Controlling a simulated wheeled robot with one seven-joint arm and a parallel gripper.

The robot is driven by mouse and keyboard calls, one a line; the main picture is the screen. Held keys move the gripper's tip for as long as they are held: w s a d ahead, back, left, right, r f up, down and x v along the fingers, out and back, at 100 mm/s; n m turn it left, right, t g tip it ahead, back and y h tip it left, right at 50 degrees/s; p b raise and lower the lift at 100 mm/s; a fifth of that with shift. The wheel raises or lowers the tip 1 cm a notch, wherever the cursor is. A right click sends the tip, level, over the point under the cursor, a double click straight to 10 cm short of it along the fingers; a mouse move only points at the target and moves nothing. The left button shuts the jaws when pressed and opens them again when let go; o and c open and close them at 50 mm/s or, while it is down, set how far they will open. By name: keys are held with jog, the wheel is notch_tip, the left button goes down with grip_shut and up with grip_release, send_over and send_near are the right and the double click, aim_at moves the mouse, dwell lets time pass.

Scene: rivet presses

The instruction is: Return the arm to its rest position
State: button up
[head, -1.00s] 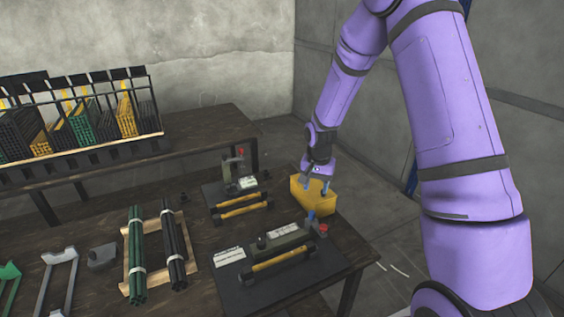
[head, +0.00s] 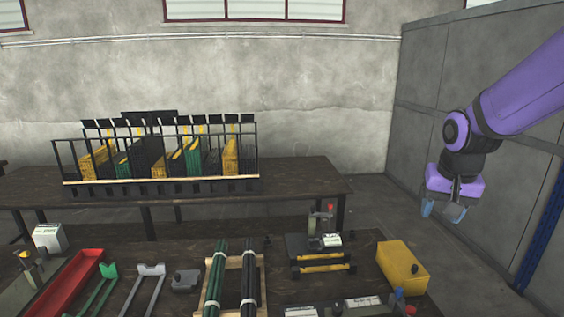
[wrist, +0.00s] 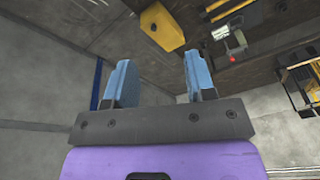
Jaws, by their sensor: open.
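My gripper (head: 443,210) hangs in the air at the right of the head view, with its purple arm reaching in from the right edge. It is to the right of and above the yellow box (head: 402,266) on the front table. Its two blue fingers are apart with nothing between them. In the wrist view my gripper (wrist: 156,85) also shows open and empty. The yellow box (wrist: 162,25) lies beyond the fingertips there, apart from them.
The front table (head: 130,265) holds a rivet press (head: 325,240), bundles of green and black rods (head: 215,285), and a red tray (head: 70,285). Grey wall panels (head: 480,110) are behind the arm.

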jog(key=s+a+r+n+t, duration=0.1)
jog(key=s+r, duration=0.3)
jog(key=s, duration=0.6)
jog(key=s+a+r+n+t, duration=0.1)
jog(key=s+r+n, duration=0.2)
jog(key=s, duration=0.7)
jog(key=shift+s+r+t, duration=0.15)
jog(key=shift+r+t, duration=0.15)
jog(key=shift+r, duration=0.9)
jog(key=shift+a, duration=0.1)
